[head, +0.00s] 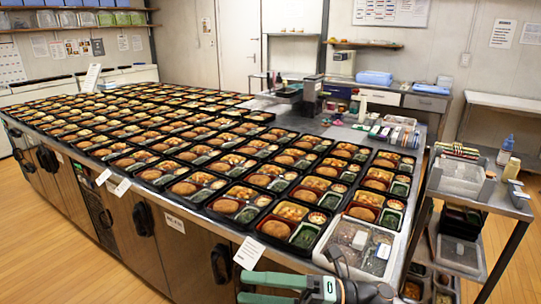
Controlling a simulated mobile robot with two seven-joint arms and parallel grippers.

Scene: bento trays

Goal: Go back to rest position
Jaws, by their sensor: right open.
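My right gripper (247,288) is at the bottom edge of the head view, in front of the counter's near corner. Its two green fingers point left, apart from each other, with nothing between them. Part of it is cut off by the picture edge. My left gripper is not in view. Rows of filled black bento trays (233,206) cover the long counter. A pale tray with a clear, speckled cover (357,246) lies at the near right corner, just beyond my right gripper.
A trolley (472,192) with stacked items and bottles stands close on the right. Metal pans (415,290) with food sit low beside the counter. A scale-like device (311,90) and small packs (397,132) are at the back right. Wooden floor (80,265) is clear at the left.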

